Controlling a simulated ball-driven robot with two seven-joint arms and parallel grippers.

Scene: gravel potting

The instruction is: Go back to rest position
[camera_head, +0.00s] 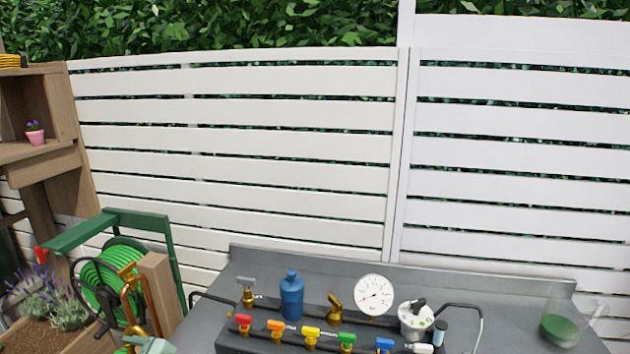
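Neither of my grippers shows in the head view. No part of either arm can be made out for sure. The grey bench (208,318) fills the bottom middle and right of the view. On it stands a dark manifold block with a row of coloured valve handles, including a red one (243,321), a yellow one (311,332) and a blue one (385,344). Its lower part is cut off by the picture's edge.
A blue bottle (291,296), a white dial gauge (374,295) and a clear jug with green contents (560,327) stand on the bench. A green hose reel (105,280), a lavender planter and a wooden shelf (62,110) are at left. A white slatted fence (240,110) closes the back.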

